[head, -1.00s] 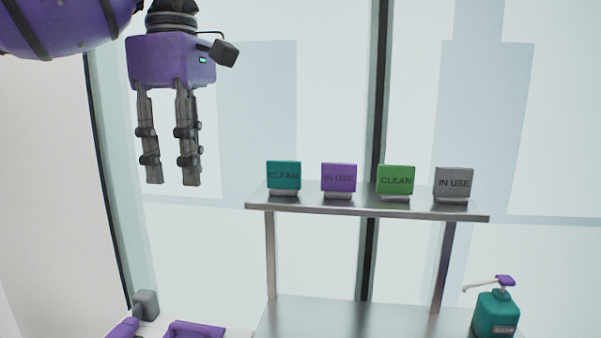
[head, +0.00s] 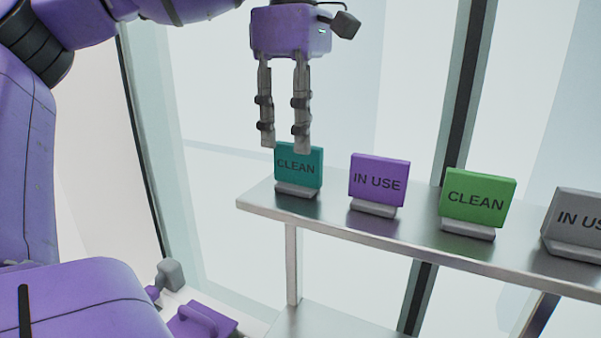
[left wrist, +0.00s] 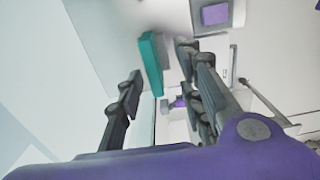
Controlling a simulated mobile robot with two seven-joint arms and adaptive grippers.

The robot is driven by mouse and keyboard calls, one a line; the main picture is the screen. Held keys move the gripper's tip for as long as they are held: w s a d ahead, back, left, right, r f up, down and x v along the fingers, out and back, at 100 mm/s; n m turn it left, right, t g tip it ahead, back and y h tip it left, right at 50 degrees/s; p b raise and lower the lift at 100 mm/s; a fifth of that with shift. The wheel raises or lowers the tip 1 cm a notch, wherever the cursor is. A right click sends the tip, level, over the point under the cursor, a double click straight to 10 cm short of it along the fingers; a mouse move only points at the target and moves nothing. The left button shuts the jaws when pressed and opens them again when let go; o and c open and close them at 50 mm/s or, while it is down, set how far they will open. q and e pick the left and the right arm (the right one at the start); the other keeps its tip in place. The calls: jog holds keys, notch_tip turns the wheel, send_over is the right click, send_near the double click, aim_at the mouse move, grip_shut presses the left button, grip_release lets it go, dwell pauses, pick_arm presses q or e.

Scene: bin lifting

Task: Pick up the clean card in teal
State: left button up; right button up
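The teal card reading CLEAN (head: 300,172) stands upright in a small grey holder (head: 297,190) at the left end of the metal shelf. My left gripper (head: 285,148) points down, and its fingertips overlap the card's upper left part in the head view. Its fingers are apart with nothing held. In the left wrist view the teal card (left wrist: 151,64) shows edge-on beyond the fingertips, between their lines, and looks apart from them. My right gripper is not in view.
Along the metal shelf (head: 345,228) stand a purple IN USE card (head: 378,180), a green CLEAN card (head: 477,199) and a grey IN USE card (head: 578,220). A glass wall with a dark post (head: 460,100) is behind. Purple items (head: 200,320) lie lower left.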

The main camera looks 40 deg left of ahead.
aim_at(298, 183)
pick_arm(q)
jog(key=f, duration=0.2)
jog(key=w+f, duration=0.1)
jog(key=f, duration=0.1)
jog(key=shift+a+f+p, duration=0.1)
jog(key=shift+f+p, duration=0.2)
jog(key=shift+p, duration=0.05)
jog(key=shift+s+f, duration=0.1)
jog(key=shift+f, duration=0.15)
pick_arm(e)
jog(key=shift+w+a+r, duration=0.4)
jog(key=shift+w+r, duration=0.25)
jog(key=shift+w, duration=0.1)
pick_arm(q)
jog(key=shift+c, duration=0.6)
grip_shut()
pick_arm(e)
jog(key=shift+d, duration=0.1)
